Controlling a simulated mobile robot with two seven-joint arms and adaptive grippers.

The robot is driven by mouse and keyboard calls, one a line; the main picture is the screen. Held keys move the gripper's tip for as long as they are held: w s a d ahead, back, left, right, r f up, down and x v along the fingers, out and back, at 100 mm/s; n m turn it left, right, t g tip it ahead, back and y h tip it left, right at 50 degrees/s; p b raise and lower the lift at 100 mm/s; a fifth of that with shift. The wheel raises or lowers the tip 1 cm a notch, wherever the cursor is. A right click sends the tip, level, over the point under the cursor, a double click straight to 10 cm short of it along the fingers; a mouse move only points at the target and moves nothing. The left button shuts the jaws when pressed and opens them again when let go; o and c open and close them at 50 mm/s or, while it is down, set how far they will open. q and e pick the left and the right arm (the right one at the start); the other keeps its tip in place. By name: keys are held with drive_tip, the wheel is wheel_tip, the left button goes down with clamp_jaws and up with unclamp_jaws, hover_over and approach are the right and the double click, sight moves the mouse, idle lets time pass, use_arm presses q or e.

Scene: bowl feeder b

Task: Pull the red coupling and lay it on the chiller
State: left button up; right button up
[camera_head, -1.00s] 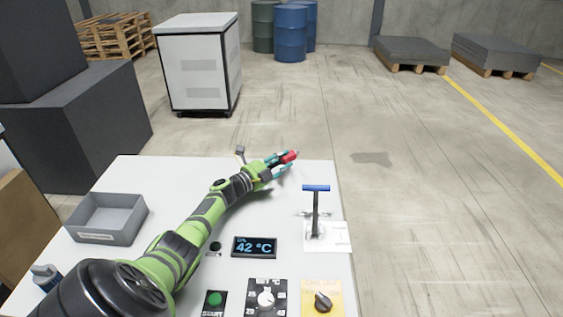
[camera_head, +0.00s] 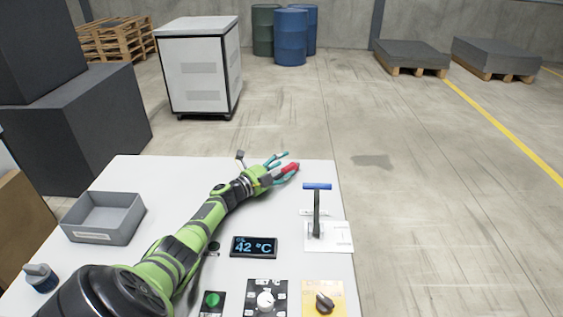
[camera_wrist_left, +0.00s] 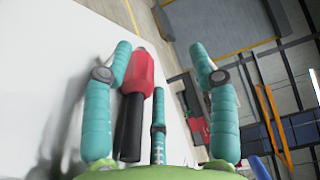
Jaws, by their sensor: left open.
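The red coupling (camera_head: 291,168) is at the far edge of the white top (camera_head: 150,180), which carries the 42 °C display; I cannot tell whether this top is the chiller. In the left wrist view, the red coupling (camera_wrist_left: 138,73) has a black stem and appears to lie on the white surface, beside the left-hand finger. My left gripper (camera_head: 290,161) is open, its teal fingers spread around the coupling; whether that finger touches it is unclear. The gripper also shows in the wrist view (camera_wrist_left: 160,52). My right gripper is out of view.
A blue T-handle (camera_head: 317,187) stands upright right of my arm. A grey tray (camera_head: 104,218) sits at the left. A white wheeled cabinet (camera_head: 200,70) stands on the floor behind.

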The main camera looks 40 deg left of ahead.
use_arm(q)
wheel_tip(320, 180, up, 10)
idle(0.5)
idle(0.6)
